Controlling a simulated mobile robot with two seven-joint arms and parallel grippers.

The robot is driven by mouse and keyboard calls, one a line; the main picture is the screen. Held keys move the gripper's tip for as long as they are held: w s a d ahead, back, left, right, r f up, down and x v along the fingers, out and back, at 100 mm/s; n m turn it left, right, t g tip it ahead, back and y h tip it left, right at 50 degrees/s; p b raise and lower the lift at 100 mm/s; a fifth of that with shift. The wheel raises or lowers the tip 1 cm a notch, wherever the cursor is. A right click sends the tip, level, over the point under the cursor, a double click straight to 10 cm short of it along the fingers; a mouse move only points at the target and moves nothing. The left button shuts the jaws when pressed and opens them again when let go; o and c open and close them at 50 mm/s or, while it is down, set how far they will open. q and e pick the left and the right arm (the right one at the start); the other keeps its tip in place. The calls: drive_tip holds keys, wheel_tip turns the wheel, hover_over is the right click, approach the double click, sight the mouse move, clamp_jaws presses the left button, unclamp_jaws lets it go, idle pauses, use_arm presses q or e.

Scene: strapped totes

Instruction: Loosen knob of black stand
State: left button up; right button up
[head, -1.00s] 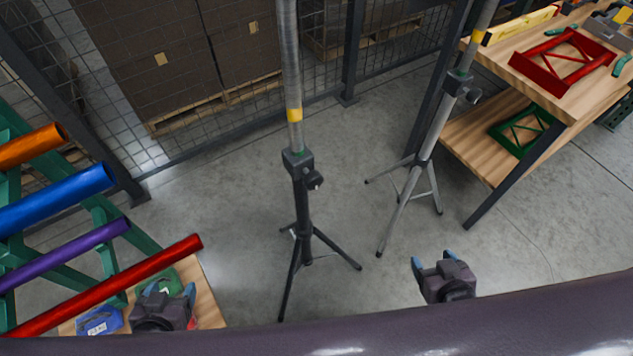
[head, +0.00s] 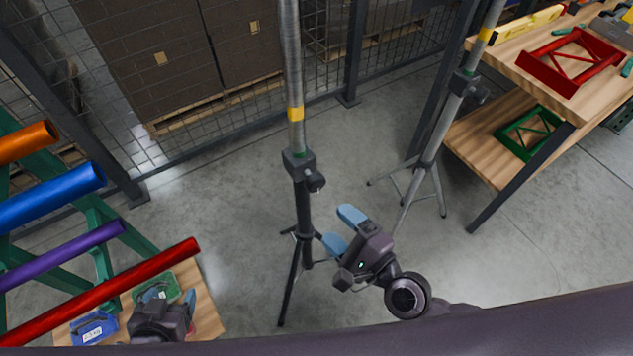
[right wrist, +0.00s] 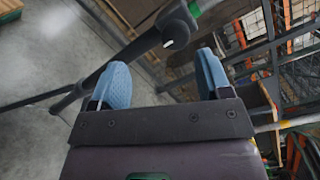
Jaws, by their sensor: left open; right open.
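The black stand (head: 304,210) stands upright on its tripod legs in the middle of the head view, with a steel upper tube marked by a yellow band. Its dark knob (head: 316,183) sticks out to the right of the clamp collar; it also shows in the right wrist view (right wrist: 176,36), beyond the fingertips. My right gripper (head: 342,229) is open and empty, below and right of the knob and apart from it; its blue fingers fill the right wrist view's middle (right wrist: 162,72). My left gripper (head: 170,294) is open at the lower left, far from the stand.
A second, grey stand (head: 437,135) with its own knob stands to the right, near a wooden workbench (head: 505,65). Coloured tubes on a green rack (head: 95,215) and a low wooden surface (head: 205,305) are at the left. Mesh fencing closes the back.

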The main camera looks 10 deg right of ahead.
sight(318, 187)
drive_tip(key=w+a+m, duration=0.1)
drive_tip(key=w+m, duration=0.2)
drive_tip(key=m, duration=0.1)
drive_tip(key=w+a+m+t+h+p, duration=0.1)
drive_tip(key=w+m, duration=0.1)
drive_tip(key=m, duration=0.3)
drive_tip(key=w+m+h+p, duration=0.1)
drive_tip(key=w+m, duration=0.2)
drive_tip(key=m, duration=0.2)
drive_tip(key=shift+w+a+r+t, duration=0.15)
drive_tip(key=shift+w+a+t, duration=0.15)
drive_tip(key=shift+a+t, duration=0.1)
drive_tip(key=shift+x, duration=0.85)
drive_tip(key=c, duration=0.9)
